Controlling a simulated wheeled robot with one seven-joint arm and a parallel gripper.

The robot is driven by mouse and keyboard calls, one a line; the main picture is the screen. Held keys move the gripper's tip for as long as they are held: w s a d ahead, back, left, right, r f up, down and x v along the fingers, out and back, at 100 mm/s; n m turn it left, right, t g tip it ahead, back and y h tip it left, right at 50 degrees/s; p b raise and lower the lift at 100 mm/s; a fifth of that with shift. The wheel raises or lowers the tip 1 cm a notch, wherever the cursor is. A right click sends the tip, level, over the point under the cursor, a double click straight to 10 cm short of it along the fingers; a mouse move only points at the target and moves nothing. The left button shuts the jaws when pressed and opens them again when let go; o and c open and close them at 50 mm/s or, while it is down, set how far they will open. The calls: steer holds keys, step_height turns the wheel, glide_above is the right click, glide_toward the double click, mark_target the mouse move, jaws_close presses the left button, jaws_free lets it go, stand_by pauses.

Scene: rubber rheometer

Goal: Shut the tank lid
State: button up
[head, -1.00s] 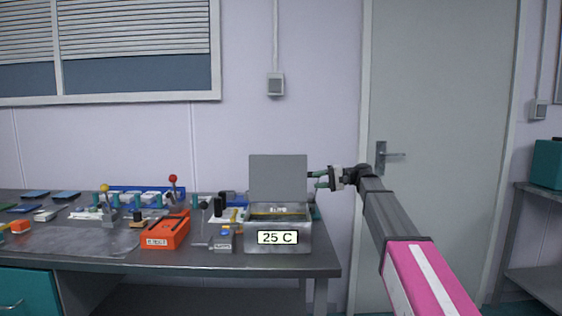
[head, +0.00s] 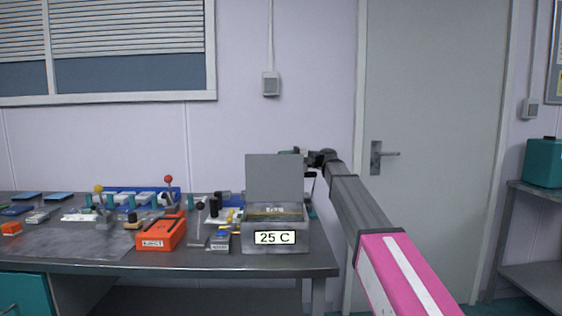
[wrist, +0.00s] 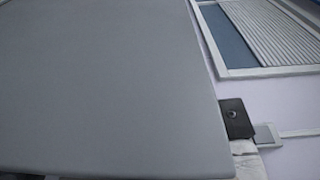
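The metal tank (head: 290,238) with the "25 C" label stands near the right end of the bench. Its grey lid (head: 274,177) is open and stands upright at the tank's back edge. In the wrist view the flat lid (wrist: 105,85) fills most of the left and middle. My gripper (head: 290,152) is at the lid's top right corner in the head view, mostly hidden behind the lid. One dark finger part (wrist: 237,118) shows at the lid's right edge in the wrist view. Whether the fingers are open or shut, or touch the lid, does not show.
An orange "EJECT" box (head: 162,232), levers and small parts crowd the bench (head: 85,245) left of the tank. A door (head: 430,130) is behind my arm. A shelf (head: 535,195) with a teal box (head: 543,163) stands at the right.

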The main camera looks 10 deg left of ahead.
steer(key=shift+s+a, duration=0.15)
steer(key=shift+a, duration=0.35)
jaws_close()
steer(key=shift+s, duration=0.1)
